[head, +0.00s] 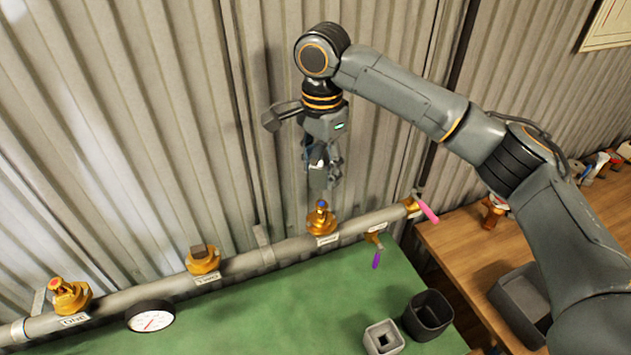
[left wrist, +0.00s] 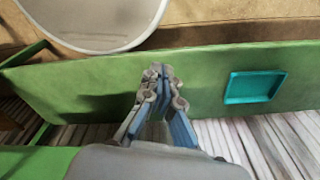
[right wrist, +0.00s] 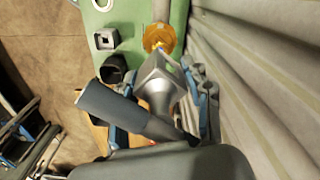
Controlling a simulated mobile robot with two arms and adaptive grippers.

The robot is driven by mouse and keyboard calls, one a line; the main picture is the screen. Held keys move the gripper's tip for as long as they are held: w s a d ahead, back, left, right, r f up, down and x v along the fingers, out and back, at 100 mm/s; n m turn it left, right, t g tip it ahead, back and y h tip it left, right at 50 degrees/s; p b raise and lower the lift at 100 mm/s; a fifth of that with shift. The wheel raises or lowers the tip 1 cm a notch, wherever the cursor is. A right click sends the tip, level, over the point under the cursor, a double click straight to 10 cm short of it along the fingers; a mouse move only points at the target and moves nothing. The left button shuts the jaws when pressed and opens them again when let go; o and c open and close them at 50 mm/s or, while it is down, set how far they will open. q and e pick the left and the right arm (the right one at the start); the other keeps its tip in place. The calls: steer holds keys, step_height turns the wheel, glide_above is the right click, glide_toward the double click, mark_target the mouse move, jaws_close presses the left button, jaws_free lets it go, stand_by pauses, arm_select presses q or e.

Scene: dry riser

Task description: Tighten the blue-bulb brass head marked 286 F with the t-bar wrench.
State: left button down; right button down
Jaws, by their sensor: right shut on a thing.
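The blue-bulb brass head (head: 321,218) stands on the grey pipe, with a small white tag (head: 327,240) too small to read. It also shows in the right wrist view (right wrist: 158,36), its blue bulb just beyond the wrench socket. My right gripper (head: 320,160) is shut on the t-bar wrench (right wrist: 158,85) and holds it above this head. The wrench's dark grey crossbar (right wrist: 130,108) slants across the right wrist view. Whether the socket touches the head is unclear; the bulb stays visible. My left gripper (left wrist: 162,75) has its fingertips together, empty, away from the pipe.
Two other brass heads, one red-bulbed (head: 68,296) and one dark-topped (head: 202,260), sit left along the pipe. A gauge (head: 150,316) hangs below. Pink (head: 428,211) and purple (head: 376,260) levers are nearby. Two square cups (head: 428,315) stand on the green surface. Corrugated wall lies behind.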

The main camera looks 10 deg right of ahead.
steer(key=shift+w+d+r, duration=0.1)
steer(key=shift+d+r, duration=0.15)
steer(key=shift+r, duration=0.1)
steer(key=shift+a, duration=0.3)
steer(key=shift+d+f, duration=0.15)
steer(key=shift+f, duration=0.4)
glide_above(321, 204)
steer(key=shift+f+b, duration=0.3)
steer(key=shift+f, duration=1.95)
steer(key=shift+f, duration=2.65)
steer(key=m, duration=0.3)
steer(key=shift+m+p, duration=0.3)
steer(key=shift+m, duration=1.2)
